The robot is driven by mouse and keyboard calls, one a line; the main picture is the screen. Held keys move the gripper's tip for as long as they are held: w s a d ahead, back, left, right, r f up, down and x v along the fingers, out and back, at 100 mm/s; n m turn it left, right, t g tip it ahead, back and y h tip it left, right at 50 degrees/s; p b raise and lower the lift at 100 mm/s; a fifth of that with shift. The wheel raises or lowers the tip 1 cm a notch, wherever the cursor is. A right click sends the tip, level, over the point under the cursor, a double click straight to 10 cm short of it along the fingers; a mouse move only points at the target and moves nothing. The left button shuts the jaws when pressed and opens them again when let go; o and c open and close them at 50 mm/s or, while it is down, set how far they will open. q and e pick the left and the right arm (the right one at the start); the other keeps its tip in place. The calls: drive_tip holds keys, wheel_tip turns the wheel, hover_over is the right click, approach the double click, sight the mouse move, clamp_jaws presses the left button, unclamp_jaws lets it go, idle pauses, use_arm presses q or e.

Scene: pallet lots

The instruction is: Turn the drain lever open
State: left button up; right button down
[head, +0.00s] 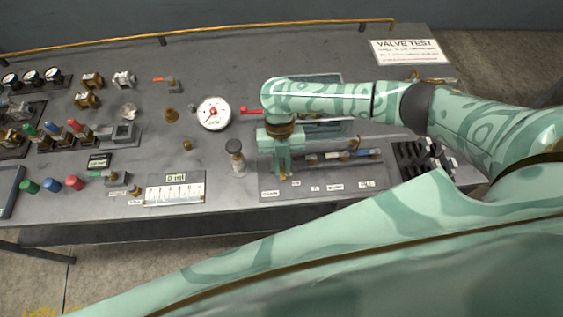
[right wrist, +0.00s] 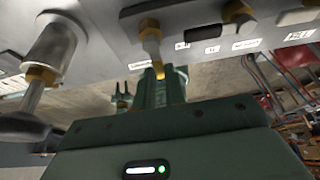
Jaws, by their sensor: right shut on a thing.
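My right gripper (head: 282,172) points down at the front edge of the grey test bench. In the right wrist view its green fingers (right wrist: 161,84) are shut on the drain lever (right wrist: 153,48). The lever is a flat metal handle below a brass hex nut, and its yellow tip sits between the fingers. In the head view my gripper hides most of the lever. A row of small labels, too small to read surely, runs beside it. My left gripper is in neither view.
A dark-capped valve (head: 236,157) stands close to the left of my right gripper. A horizontal pipe run (head: 340,156) lies to the right. A black slotted block (head: 415,160) is farther right.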

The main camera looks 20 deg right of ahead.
drive_tip(key=c, duration=1.5)
unclamp_jaws()
drive_tip(key=shift+o, duration=0.2)
drive_tip(key=p+v, duration=0.2)
drive_tip(key=v, duration=1.4)
drive_tip(key=shift+r, duration=0.2)
